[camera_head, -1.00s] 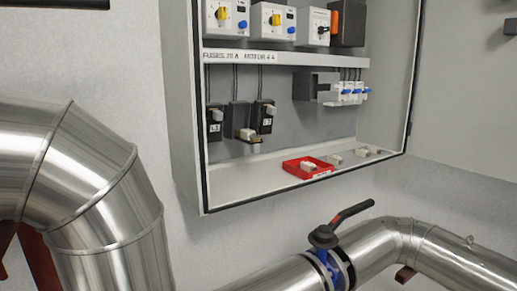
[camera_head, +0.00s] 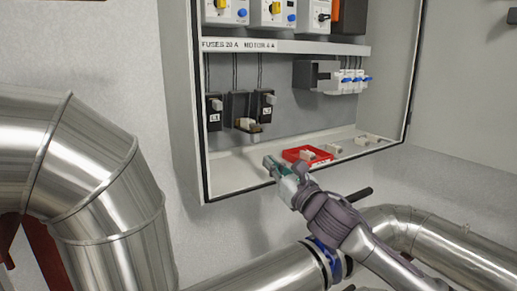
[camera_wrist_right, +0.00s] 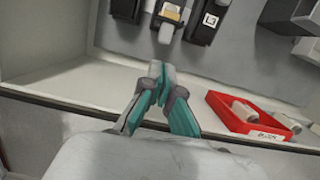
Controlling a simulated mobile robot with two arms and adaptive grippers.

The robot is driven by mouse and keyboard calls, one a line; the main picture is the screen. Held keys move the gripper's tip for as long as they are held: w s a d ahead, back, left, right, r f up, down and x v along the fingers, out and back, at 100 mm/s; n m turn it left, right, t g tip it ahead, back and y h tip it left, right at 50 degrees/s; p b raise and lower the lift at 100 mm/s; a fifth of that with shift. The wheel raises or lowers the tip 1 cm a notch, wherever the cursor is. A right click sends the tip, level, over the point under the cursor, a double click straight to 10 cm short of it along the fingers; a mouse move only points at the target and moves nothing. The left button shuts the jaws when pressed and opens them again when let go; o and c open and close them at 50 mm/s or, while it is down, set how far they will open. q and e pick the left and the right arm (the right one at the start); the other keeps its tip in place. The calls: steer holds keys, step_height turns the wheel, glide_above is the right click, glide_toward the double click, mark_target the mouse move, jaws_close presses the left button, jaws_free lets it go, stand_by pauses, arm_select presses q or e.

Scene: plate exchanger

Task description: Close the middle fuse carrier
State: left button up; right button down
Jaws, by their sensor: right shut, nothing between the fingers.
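The middle fuse carrier (camera_head: 246,124) hangs open, tilted out and down, between two upright black carriers in the cabinet. It also shows at the top of the right wrist view (camera_wrist_right: 168,20). The left carrier (camera_head: 214,112) and the right carrier (camera_head: 264,106) stand upright and look closed. My right gripper (camera_head: 270,164) is at the cabinet's front edge, below and a little right of the middle carrier, apart from it. In the right wrist view its teal fingertips (camera_wrist_right: 157,72) are together and empty, pointing toward the carriers. My left gripper is not in view.
A red tray (camera_head: 296,153) with light cartridges is on the cabinet floor just right of my gripper. A grey device (camera_head: 306,74) sits on the back wall. Steel pipes (camera_head: 440,250) run below the cabinet.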

mark_target(248, 130)
steer(key=p+x, duration=0.1)
steer(key=x, duration=0.5)
steer(key=shift+w+a+p, duration=0.1)
steer(key=shift+a+p, duration=0.05)
steer(key=shift+p, duration=0.25)
steer(key=shift+a+r, duration=0.1)
